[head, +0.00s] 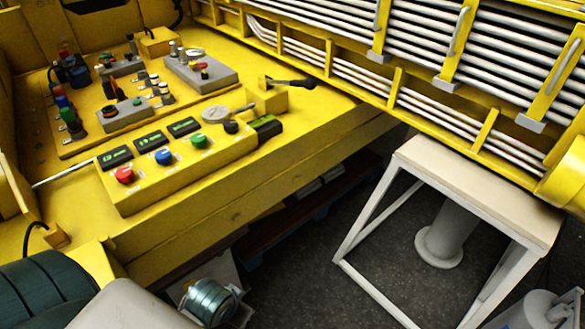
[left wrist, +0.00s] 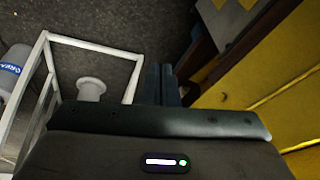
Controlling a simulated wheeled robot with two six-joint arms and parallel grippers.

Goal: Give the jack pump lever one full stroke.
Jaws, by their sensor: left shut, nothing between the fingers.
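I cannot tell for sure which part is the jack pump lever. A short black handle (head: 292,83) sticks out to the right from a small yellow block (head: 266,98) at the back right of the yellow deck. A thin silver rod (head: 65,175) slants at the left of the yellow button panel (head: 185,165). My left gripper (left wrist: 160,72) shows in the left wrist view, with its two dark fingers together and empty. It hangs above the floor between a white-framed stand and a yellow wall, touching nothing visible. My right gripper is in neither view.
A white-framed stand (head: 475,170) with a pale top stands right of the deck; it also shows in the left wrist view (left wrist: 92,43). A yellow lattice with silver pipes (head: 420,50) runs behind. Switch boxes (head: 200,70) crowd the deck's back. Dark floor (head: 300,270) lies between.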

